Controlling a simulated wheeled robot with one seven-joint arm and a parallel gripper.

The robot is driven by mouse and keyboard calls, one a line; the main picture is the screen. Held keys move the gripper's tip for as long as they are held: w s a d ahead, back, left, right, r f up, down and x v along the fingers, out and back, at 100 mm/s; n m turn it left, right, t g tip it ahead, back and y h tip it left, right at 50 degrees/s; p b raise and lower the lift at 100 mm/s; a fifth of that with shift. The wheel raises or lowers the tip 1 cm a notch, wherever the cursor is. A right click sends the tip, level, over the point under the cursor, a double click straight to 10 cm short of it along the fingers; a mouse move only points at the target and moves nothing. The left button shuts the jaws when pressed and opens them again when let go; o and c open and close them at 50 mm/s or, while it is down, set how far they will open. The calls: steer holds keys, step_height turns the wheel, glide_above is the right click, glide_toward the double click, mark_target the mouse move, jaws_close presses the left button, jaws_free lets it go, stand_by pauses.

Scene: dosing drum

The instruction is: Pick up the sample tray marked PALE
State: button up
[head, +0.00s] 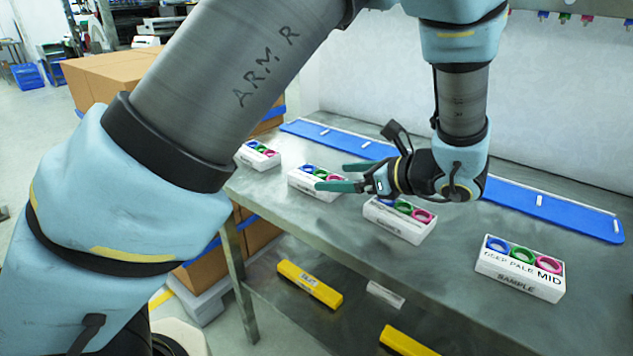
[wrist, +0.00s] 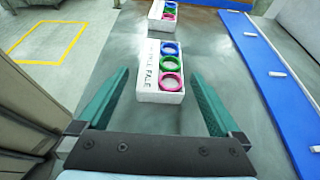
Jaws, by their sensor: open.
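A white sample tray (wrist: 147,78) with blue, green and pink rings lies ahead of my wrist camera. PALE is legible on its label; the other lettering is too small to read. It appears to be the second tray from the left in the head view (head: 300,184), partly hidden by my gripper (head: 331,176). My gripper is open and empty. In the wrist view its green fingers (wrist: 160,73) show on either side of the tray, with gaps; I cannot tell how far above or short of it they are.
Another tray (wrist: 155,22) lies beyond; it is leftmost in the head view (head: 258,156). A tray (head: 396,224) sits right of my gripper. The far-right tray (head: 517,283) reads DEEP PALE MID and SAMPLE. A blue strip (head: 545,208) runs along the metal table's back (head: 300,226).

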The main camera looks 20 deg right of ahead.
mark_target(318, 176)
steer(key=p+x, duration=0.1)
steer(key=x, duration=0.6)
steer(key=shift+w+d+f+p, duration=0.1)
steer(key=shift+w+f+p, duration=0.05)
steer(key=shift+p, duration=0.15)
steer(key=c, duration=1.2)
